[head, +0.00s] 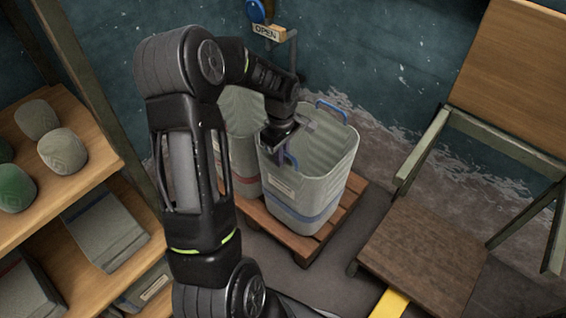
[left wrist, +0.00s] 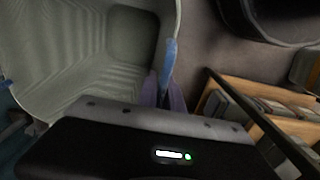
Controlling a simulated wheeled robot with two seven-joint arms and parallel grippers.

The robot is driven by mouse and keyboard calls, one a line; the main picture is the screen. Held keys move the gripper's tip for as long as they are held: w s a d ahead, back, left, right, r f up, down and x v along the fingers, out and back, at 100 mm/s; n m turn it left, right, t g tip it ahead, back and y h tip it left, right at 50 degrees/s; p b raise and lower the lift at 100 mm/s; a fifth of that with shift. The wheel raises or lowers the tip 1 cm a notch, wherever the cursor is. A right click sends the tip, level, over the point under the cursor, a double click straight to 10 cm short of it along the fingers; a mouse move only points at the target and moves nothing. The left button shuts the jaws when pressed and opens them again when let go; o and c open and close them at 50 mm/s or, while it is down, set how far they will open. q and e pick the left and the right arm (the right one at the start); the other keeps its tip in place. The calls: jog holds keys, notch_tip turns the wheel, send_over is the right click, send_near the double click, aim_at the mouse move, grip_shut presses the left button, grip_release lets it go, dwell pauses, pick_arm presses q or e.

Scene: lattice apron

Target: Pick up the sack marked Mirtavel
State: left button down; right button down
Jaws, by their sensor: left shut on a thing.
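A grey open-topped sack with a blue band (head: 312,190) stands upright on a wooden pallet (head: 335,225) in the head view. It has blue loop handles and a small pale label too small to read. My left gripper (head: 285,150) is at its near rim, shut on the near blue handle. In the left wrist view the handle (left wrist: 169,62) rises from between my fingers, and the sack's empty inside (left wrist: 70,60) shows. A second grey sack with a red band (head: 243,150) stands to its left, partly hidden by my arm. I cannot tell which one is marked Mirtavel.
A wooden shelf (head: 90,150) at the left holds rounded grey and green things and folded grey ones. A wooden chair-like seat (head: 420,260) stands at the right. Bare floor shows between pallet and seat.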

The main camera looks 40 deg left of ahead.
pick_arm(q)
notch_tip(320, 180, up, 6)
jog(key=shift+r+p, duration=0.15)
jog(key=shift+p, duration=0.3)
dwell(0.4)
